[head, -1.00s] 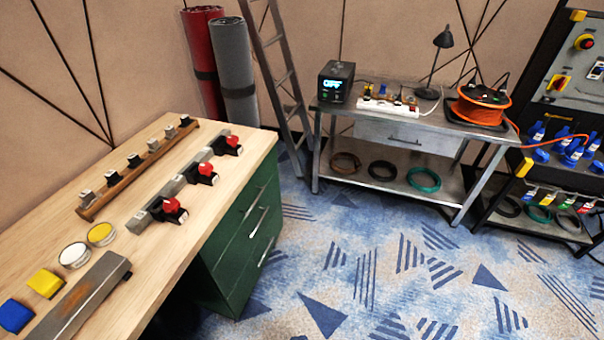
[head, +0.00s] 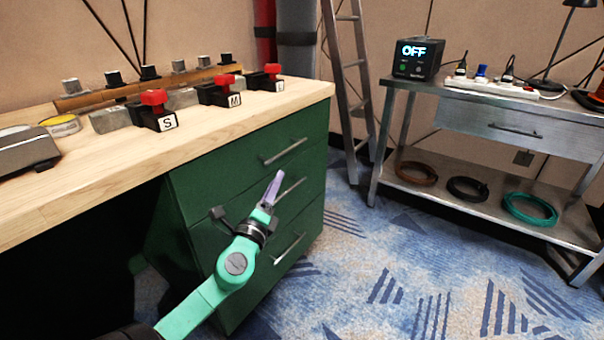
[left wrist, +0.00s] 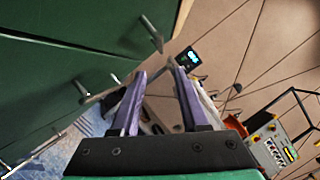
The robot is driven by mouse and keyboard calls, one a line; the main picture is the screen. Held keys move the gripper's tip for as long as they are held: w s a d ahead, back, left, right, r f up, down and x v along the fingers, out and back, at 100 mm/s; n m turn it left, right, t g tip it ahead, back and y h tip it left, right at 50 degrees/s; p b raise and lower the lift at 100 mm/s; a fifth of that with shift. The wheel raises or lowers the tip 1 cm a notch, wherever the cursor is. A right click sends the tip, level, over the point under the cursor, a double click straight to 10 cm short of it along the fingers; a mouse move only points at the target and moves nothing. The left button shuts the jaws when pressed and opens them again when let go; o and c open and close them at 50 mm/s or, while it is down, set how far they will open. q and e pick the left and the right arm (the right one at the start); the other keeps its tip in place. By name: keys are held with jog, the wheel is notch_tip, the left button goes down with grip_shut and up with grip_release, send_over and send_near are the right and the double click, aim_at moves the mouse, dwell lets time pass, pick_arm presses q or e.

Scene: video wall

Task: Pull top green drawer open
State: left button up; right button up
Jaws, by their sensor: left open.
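The green drawer cabinet (head: 240,185) stands under the right end of the wooden workbench, its drawers closed. The top green drawer (head: 235,172) has a silver bar handle (head: 284,152). My left gripper (head: 274,188) is open and empty in front of the cabinet, below the top handle and overlapping the middle handle (head: 291,188) in the head view. In the left wrist view, the top handle (left wrist: 152,33) lies just beyond the purple fingertips (left wrist: 157,70), apart from them. My right gripper is not in view.
The workbench top (head: 230,120) overhangs the cabinet and carries red-topped switches (head: 160,110). A ladder (head: 350,80) and a metal table (head: 480,185) stand to the right. Carpeted floor (head: 370,250) is free in front of the cabinet.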

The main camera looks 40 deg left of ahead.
aim_at(292, 146)
pick_arm(q)
jog(key=x, duration=1.4)
jog(key=shift+w+a+r+p, duration=0.1)
jog(key=shift+w+r+p, duration=0.05)
jog(key=shift+p, duration=0.25)
grip_shut()
dwell(0.4)
